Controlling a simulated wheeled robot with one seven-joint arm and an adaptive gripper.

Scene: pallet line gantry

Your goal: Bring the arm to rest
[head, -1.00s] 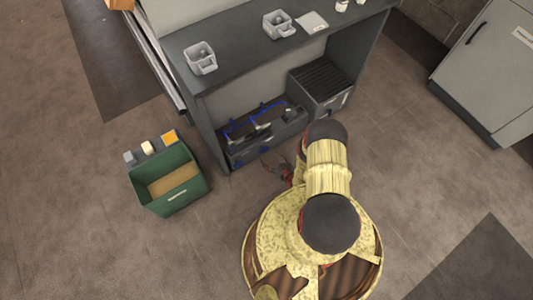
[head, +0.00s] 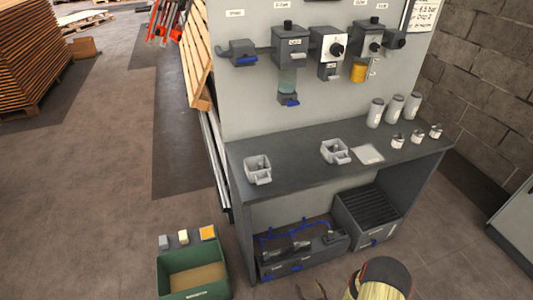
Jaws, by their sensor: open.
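My arm (head: 382,276), with a dark rounded joint cap and a pale yellow cover, shows at the bottom edge, right of centre. My gripper (head: 312,291) shows only in part at the bottom edge, left of that joint. Its thin dark fingers are apart, and nothing shows between them. It appears in front of the bench's lower shelf, apart from the things there. The rest of the arm is cut off by the frame.
A dark workbench (head: 300,160) carries two grey trays (head: 258,176) (head: 333,153), a pale plate and several small containers. Below it are a grey toolbox (head: 290,268) and a ribbed unit (head: 371,213). A green bin (head: 190,262) stands left.

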